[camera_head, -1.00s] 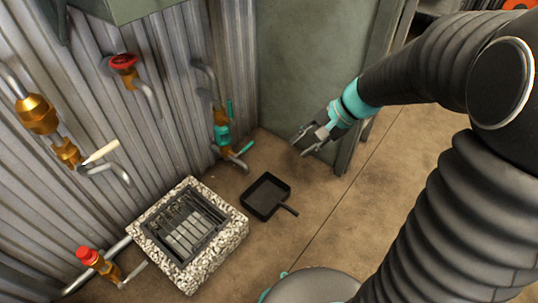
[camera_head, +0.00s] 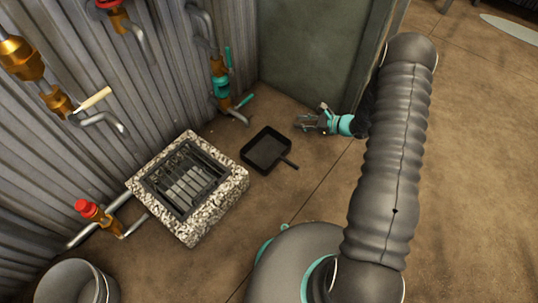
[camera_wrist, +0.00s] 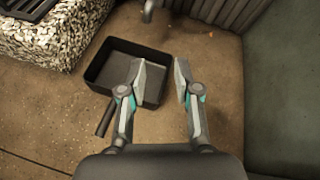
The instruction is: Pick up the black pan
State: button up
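The black pan (camera_head: 266,150) is square and shallow. It lies on the brown floor between the stone-framed grate and the green panel, with its handle pointing to the lower right in the head view. My gripper (camera_head: 302,122) is just right of the pan in the head view, near the floor. In the wrist view my gripper (camera_wrist: 160,75) is open, with nothing between its fingers. There the left finger overlaps the right part of the pan (camera_wrist: 112,62) and hides some of it. The pan's handle shows at the lower left.
A grate in a speckled stone frame (camera_head: 226,192) stands left of the pan. Pipes with valves run along the corrugated wall (camera_head: 170,90). A green panel (camera_head: 318,50) stands behind my gripper. A metal bucket (camera_head: 75,283) is at the lower left. Floor to the right is open.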

aim_at(282, 135)
jog(key=d+f+m+t+h, duration=0.1)
jog(key=d+f+m, duration=0.1)
jog(key=f, duration=0.5)
jog(key=d+f+m+t, duration=0.1)
jog(key=f+m, duration=0.2)
jog(key=f, duration=0.3)
jog(key=shift+t, duration=0.4)
jog(key=x, duration=0.4)
jog(key=b+x, duration=0.1)
jog(key=x, duration=0.4)
jog(key=f+x, duration=0.1)
jog(key=x, duration=0.3)
jog(key=shift+s+a+f+b, duration=0.1)
jog(key=shift+a+b, duration=0.15)
jog(key=shift+b, duration=0.15)
jog(key=shift+h, duration=0.3)
grip_shut()
